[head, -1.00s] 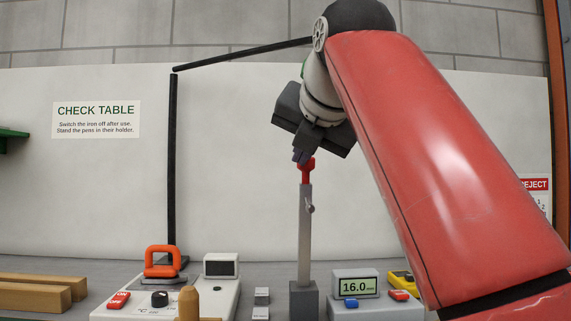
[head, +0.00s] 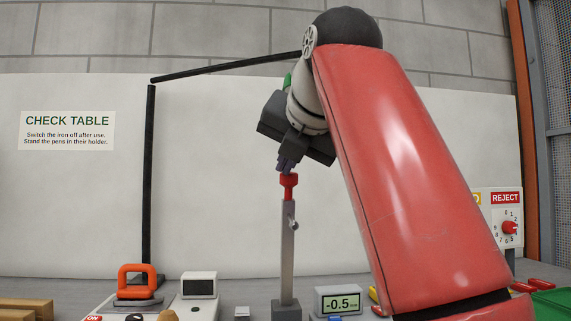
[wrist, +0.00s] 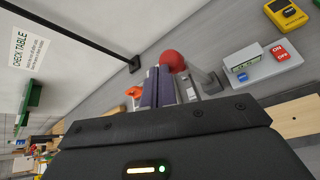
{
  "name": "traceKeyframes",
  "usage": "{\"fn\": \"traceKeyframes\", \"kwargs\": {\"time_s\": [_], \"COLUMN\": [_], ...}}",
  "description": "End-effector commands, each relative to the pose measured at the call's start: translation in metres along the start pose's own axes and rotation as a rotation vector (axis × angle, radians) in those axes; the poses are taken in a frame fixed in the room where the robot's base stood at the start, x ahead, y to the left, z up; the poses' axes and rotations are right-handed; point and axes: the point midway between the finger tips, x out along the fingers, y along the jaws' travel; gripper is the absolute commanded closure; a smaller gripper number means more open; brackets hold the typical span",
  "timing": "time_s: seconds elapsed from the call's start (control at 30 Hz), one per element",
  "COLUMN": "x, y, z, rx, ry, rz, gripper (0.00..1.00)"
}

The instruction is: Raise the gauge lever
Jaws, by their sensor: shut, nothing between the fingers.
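The gauge is a grey upright post (head: 288,255) with a red knob (head: 290,181) on top and a small grey lever (head: 293,224) on the post's right side. Its display box (head: 340,301) reads -0.5. My gripper (head: 286,169) is shut and empty, pointing down just above the red knob; I cannot tell whether it touches. In the wrist view the shut fingers (wrist: 158,87) lie beside the red knob (wrist: 173,61), and the display box (wrist: 256,67) is to the right. The post's foot is partly cut off in the head view.
An orange-handled iron (head: 137,282) and a small box with a dark screen (head: 199,285) stand left of the post. A black pole (head: 148,185) rises behind. A yellow meter (wrist: 286,15) lies beyond the display box. A green bin (head: 553,303) is at right.

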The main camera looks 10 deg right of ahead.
Motion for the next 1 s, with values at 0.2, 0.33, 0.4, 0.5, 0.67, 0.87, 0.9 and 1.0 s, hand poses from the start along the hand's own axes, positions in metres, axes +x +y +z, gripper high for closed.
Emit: {"fn": "traceKeyframes", "kwargs": {"time_s": [0.2,0.33,0.4,0.5,0.67,0.87,0.9,1.0], "x": [-0.044,-0.069,-0.081,-0.094,-0.104,-0.106,-0.106,-0.106], "y": [-0.013,-0.019,-0.023,-0.026,-0.029,-0.029,-0.029,-0.029], "z": [-0.022,-0.033,-0.039,-0.044,-0.049,-0.050,-0.050,-0.050], "rx": [0.000,0.000,0.000,0.000,0.000,0.000,0.000,0.000], "ry": [-0.003,-0.002,-0.002,-0.001,0.000,0.000,0.000,0.000], "rz": [0.003,0.002,0.001,0.000,0.000,0.000,0.000,0.000], "gripper": [1.00,1.00,1.00,1.00,1.00,1.00,1.00,1.00]}}
